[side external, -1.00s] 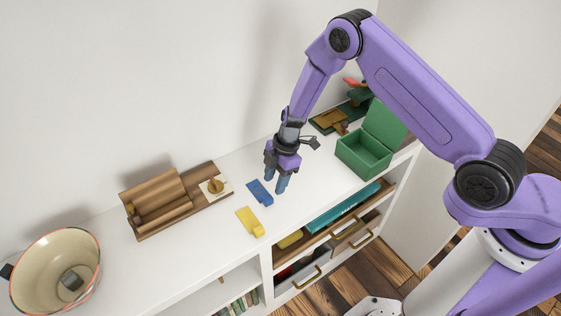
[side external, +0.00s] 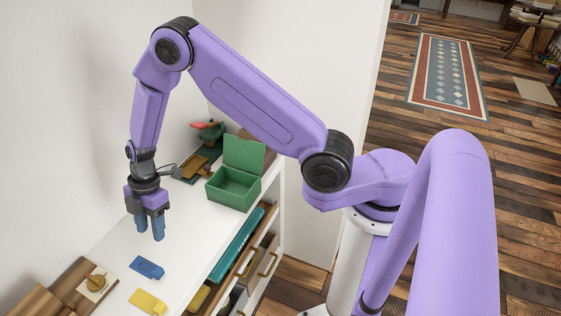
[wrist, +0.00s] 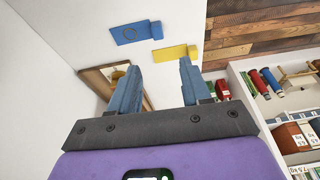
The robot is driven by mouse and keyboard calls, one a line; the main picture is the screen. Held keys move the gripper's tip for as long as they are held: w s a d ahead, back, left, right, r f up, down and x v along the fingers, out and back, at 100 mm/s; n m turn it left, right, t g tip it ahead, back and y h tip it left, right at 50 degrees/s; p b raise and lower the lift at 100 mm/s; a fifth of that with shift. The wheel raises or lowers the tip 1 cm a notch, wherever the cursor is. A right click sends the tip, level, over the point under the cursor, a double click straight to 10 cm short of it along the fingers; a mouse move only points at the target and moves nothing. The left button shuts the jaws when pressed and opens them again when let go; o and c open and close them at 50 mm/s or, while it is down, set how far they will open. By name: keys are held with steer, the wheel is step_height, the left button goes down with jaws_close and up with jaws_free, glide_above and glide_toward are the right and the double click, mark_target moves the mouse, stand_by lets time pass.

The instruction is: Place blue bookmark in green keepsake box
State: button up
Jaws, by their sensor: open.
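The blue bookmark (side external: 147,267) lies flat on the white shelf top, with a raised block at one end. It also shows in the wrist view (wrist: 130,33), beyond my fingertips. My gripper (side external: 150,230) points down above the shelf, open and empty, apart from the bookmark. Its two blue-grey fingers (wrist: 160,68) stand spread in the wrist view. The green keepsake box (side external: 233,190) stands at the far end of the shelf with its lid raised at the back. Its visible inside looks empty.
A yellow bookmark-like piece (side external: 148,302) lies near the blue one. A green and brown item (side external: 200,160) stands behind the box. Open drawers (side external: 250,260) jut out below the shelf's front edge.

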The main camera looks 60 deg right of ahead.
steer(key=s+r+m+h, duration=0.1)
steer(key=s+r+m, duration=0.1)
steer(key=s+r, duration=1)
steer(key=s+d+r+m+h, duration=0.1)
steer(key=s+d+r, duration=0.2)
steer(key=s+d, duration=0.4)
steer(key=s+d+r+m, duration=0.2)
steer(key=s+d+r, duration=0.2)
steer(key=s+d, duration=0.3)
steer(key=s, duration=0.4)
steer(key=shift+d+r+h, duration=0.3)
steer(key=shift+d+h, duration=0.05)
steer(key=shift+h, duration=0.05)
steer(key=shift+o, duration=1.3)
steer(key=shift+s+d, duration=0.35)
steer(key=shift+s, duration=0.15)
